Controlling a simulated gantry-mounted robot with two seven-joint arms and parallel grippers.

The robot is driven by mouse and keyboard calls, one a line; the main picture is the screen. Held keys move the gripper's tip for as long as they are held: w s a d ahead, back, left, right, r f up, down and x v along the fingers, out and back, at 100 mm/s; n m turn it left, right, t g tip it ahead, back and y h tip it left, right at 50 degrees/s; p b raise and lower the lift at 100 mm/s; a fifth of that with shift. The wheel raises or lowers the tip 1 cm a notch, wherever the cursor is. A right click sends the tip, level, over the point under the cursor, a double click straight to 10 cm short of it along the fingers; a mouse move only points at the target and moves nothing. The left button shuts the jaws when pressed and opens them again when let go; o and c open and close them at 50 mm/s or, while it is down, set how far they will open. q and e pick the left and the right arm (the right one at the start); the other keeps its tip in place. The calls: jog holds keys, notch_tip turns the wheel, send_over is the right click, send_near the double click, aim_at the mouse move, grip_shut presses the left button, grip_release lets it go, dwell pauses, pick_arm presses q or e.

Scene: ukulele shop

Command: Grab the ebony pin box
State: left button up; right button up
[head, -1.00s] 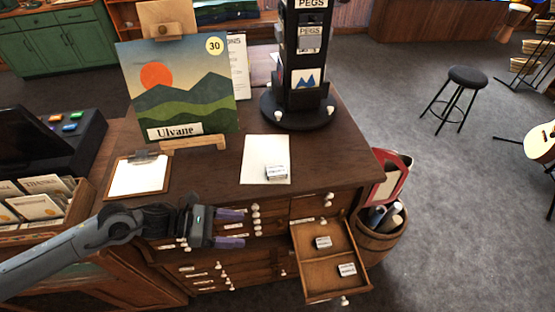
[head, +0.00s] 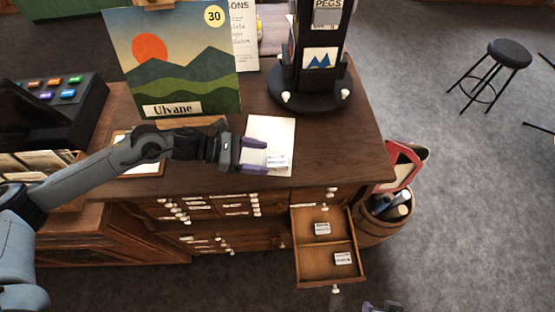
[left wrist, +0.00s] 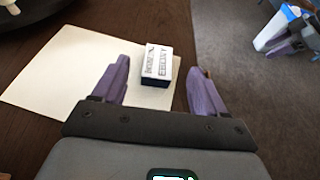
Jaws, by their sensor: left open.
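The ebony pin box (head: 277,162) is a small box with a white top and dark sides, lying on a white sheet of paper (head: 270,132) on the cabinet top. In the left wrist view, its label reads "EBONY" and the box (left wrist: 156,62) lies ahead, between the lines of the two purple fingers. My left gripper (head: 254,156) is open and empty, just left of the box; I see no contact. My right gripper (head: 382,307) barely shows at the bottom edge, its jaws mostly cut off.
An open drawer (head: 327,244) below holds two similar small boxes, one (head: 322,228) in the back compartment and one (head: 343,258) in the front. A black peg tower (head: 308,96) stands behind the paper. A landscape picture (head: 172,70) stands at the left. A barrel (head: 378,226) stands at right.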

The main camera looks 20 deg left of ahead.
aim_at(280, 160)
pick_arm(q)
jog(key=shift+w+d+f, duration=0.15)
jog(key=shift+w+d, duration=0.05)
jog(key=shift+d, duration=0.1)
jog(key=p+x, duration=0.1)
jog(key=x, duration=0.3)
jog(key=shift+w+d+f+p, duration=0.15)
jog(key=shift+d+f+p, duration=0.15)
jog(key=shift+p, duration=0.05)
jog(key=c, duration=1)
